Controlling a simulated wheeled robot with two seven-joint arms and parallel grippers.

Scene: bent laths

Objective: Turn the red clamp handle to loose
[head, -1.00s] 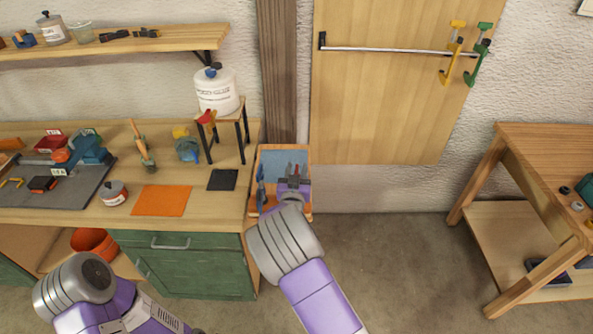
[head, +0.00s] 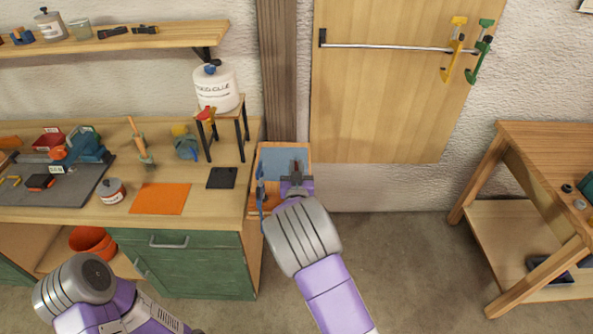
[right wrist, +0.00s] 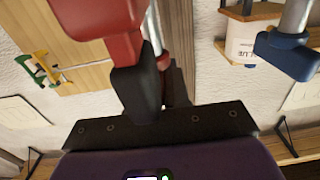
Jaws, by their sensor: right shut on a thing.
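The red clamp handle (head: 297,162) shows as a small red spot in the head view, at the blue and orange board beside the bench. In the right wrist view the red handle (right wrist: 98,18) is large and close, at the top left. My right gripper (head: 296,172) is shut on it; its dark fingers partly hide the handle. In the wrist view a dark finger of the gripper (right wrist: 150,72) lies against the red part. The handle's exact angle is hard to tell. My left arm shows at lower left in the head view, but its gripper does not.
A blue-handled clamp (head: 261,192) stands just left of my right gripper; its blue part (right wrist: 288,54) shows at right in the wrist view. The workbench (head: 232,203) is to the left. A white glue jug (head: 216,88) stands on a small stand.

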